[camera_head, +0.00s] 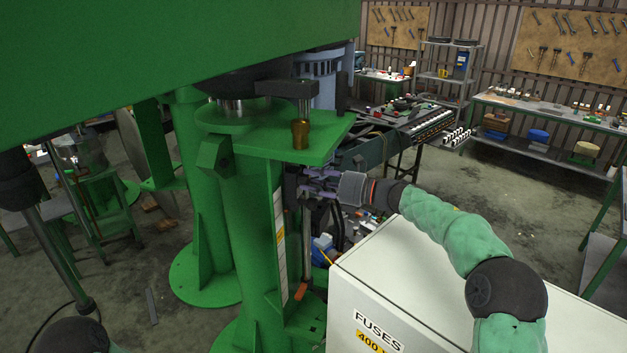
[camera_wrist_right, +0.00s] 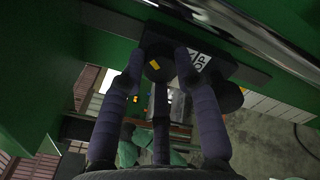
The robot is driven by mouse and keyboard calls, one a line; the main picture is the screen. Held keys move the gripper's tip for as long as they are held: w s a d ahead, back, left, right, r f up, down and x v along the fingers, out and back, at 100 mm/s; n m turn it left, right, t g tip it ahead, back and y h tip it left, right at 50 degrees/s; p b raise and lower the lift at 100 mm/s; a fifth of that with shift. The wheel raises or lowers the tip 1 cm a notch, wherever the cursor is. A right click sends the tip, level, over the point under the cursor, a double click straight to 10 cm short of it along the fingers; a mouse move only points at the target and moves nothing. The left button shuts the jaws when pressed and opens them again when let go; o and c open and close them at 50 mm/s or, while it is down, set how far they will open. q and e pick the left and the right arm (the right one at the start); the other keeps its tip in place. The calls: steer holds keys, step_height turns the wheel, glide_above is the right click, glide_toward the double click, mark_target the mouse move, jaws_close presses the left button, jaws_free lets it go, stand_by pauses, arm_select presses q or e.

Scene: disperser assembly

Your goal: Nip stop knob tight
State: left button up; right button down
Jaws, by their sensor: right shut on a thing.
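The stop knob (camera_wrist_right: 158,64) is a dark round knob with a yellow mark, seen between my fingertips in the right wrist view. My right gripper (camera_wrist_right: 160,60) is shut on it, with purple-grey fingers on both sides. In the head view my right gripper (camera_head: 310,184) reaches in from the right, under the green bracket plate (camera_head: 327,138) and beside the upright rod (camera_head: 306,240). The knob cannot be made out there, as the fingers cover it. My left gripper is not in view.
The green column (camera_head: 238,200) stands left of my right gripper. The white fuse box (camera_head: 400,275) lies below my right forearm. A brass-coloured piece (camera_head: 300,134) sits on the bracket plate. A second dark round part (camera_wrist_right: 228,96) is close to my fingers. Benches stand behind.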

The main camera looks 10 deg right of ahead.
steer(key=m+p, duration=0.4)
steer(key=m, duration=0.2)
steer(key=shift+r, duration=0.2)
steer(key=m+p, duration=0.4)
steer(key=m, duration=0.1)
steer(key=shift+r+p, duration=0.1)
steer(key=shift+p, duration=0.2)
steer(key=m+p, duration=0.4)
steer(key=m, duration=0.1)
steer(key=shift+m, duration=0.4)
steer(key=m+p, duration=0.3)
steer(key=m, duration=0.1)
steer(key=shift+m+p, duration=0.35)
steer(key=shift+m, duration=0.05)
steer(key=c, duration=1.1)
jaws_free()
steer(key=shift+o, duration=0.9)
